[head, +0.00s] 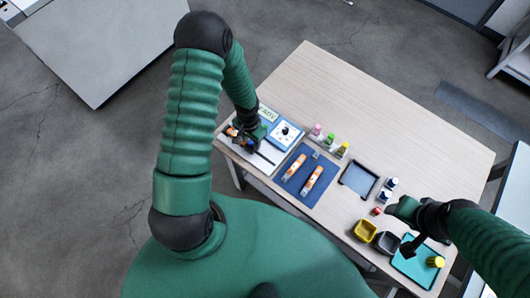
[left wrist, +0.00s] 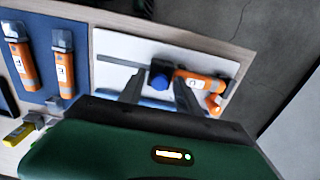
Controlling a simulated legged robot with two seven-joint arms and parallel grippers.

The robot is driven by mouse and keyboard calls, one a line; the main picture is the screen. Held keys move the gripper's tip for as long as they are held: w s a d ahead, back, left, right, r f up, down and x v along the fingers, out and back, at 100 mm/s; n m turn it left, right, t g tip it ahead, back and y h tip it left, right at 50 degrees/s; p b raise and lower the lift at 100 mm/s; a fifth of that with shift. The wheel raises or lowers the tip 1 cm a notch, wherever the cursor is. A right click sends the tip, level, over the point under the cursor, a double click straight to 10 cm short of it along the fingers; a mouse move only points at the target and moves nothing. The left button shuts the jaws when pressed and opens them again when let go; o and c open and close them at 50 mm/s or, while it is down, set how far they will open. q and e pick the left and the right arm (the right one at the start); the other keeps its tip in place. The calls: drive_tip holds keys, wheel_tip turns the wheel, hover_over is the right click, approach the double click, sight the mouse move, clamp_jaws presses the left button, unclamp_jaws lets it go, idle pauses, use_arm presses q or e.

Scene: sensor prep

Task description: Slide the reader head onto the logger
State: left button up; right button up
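An orange logger (left wrist: 193,82) with a white label lies on a white board (left wrist: 110,45); its orange also shows in the head view (head: 231,131). A round blue knob on a dark block, possibly the reader head (left wrist: 160,79), sits beside the logger's end. My left gripper (left wrist: 158,88) is low over the board, its fingers spread on either side of the blue knob with gaps showing; in the head view the gripper (head: 246,140) partly hides this spot. A grey bar (left wrist: 118,61) lies to the left. My right gripper (head: 408,232) hangs near the teal tray, its fingers unclear.
Two orange devices (head: 294,166) (head: 312,180) lie on a blue mat (head: 290,190). A blue dial box (head: 284,132), several small bottles (head: 330,139), a dark-rimmed tray (head: 358,180), yellow (head: 366,231) and grey bins (head: 387,243) and a teal tray (head: 408,267) stand around. The table's far side is clear.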

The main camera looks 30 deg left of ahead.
use_arm(q)
wheel_tip(320, 180, up, 7)
drive_tip(key=p, duration=0.6)
drive_tip(key=shift+r+p, duration=0.1)
drive_tip(key=shift+p, duration=0.2)
drive_tip(key=shift+w+r, duration=0.15)
drive_tip(key=shift+r, duration=0.05)
drive_tip(key=s+d+r+t+b, duration=0.1)
drive_tip(key=s+d+r+b, duration=0.1)
drive_tip(key=d+r, duration=0.3)
drive_tip(key=s+d+r+t+b, duration=0.1)
drive_tip(key=s+d+r+b, duration=0.2)
drive_tip(key=d+r, duration=0.3)
drive_tip(key=shift+r+n+t, duration=0.3)
drive_tip(key=shift+r+n, duration=0.1)
drive_tip(key=shift+r, duration=2.05)
